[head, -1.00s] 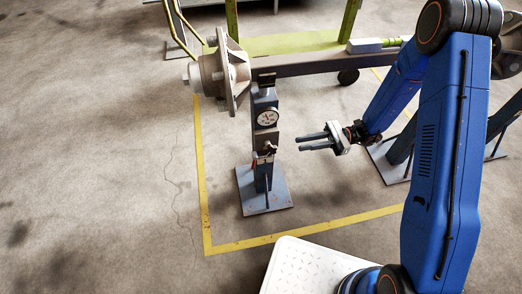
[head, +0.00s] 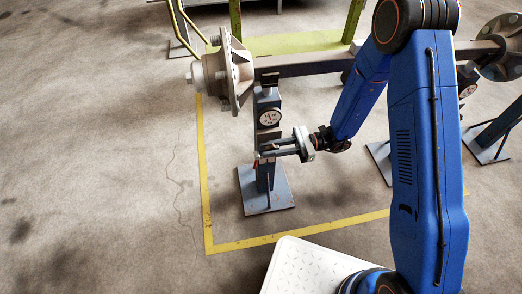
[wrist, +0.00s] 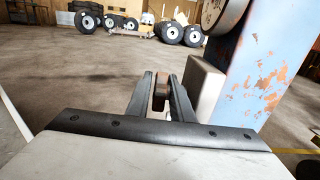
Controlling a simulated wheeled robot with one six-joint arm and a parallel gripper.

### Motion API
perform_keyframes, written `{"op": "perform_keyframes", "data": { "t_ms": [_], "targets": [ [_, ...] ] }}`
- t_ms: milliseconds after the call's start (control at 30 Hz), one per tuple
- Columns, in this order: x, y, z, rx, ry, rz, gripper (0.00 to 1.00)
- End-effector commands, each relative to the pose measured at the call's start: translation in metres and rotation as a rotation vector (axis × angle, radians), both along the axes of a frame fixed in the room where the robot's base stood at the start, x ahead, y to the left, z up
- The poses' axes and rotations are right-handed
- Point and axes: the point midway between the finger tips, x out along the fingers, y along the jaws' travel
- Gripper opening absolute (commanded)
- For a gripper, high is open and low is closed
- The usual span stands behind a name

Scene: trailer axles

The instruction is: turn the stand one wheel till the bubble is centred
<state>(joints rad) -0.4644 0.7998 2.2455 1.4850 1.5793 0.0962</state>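The nearer-left stand (head: 262,180), a blue-grey post on a square foot, stands under the hub end of the axle (head: 310,66). I take this for stand one. My gripper (head: 262,157) reaches in from the right at the post's lower part, where a small red-marked part (head: 256,163) shows. In the wrist view a brown, rounded wheel-like piece (wrist: 160,90) sits between my gripper's fingers (wrist: 161,100). The fingers look open around it; whether they touch it is unclear.
A worn blue post (wrist: 265,65) and a grey block (wrist: 203,88) are close on the right in the wrist view. A hub (head: 222,75) overhangs the stand. Another stand (head: 490,135) is at right.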

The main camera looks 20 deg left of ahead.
Motion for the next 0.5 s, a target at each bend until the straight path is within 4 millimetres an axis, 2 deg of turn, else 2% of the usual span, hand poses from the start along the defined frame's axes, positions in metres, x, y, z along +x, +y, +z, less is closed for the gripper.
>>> {"op": "perform_keyframes", "data": {
  "t_ms": [200,500],
  "targets": [
    [-0.013,0.021,0.000,0.000,0.000,0.001,0.20],
    [-0.018,0.029,0.000,0.000,0.000,-0.001,0.20]
  ]
}}
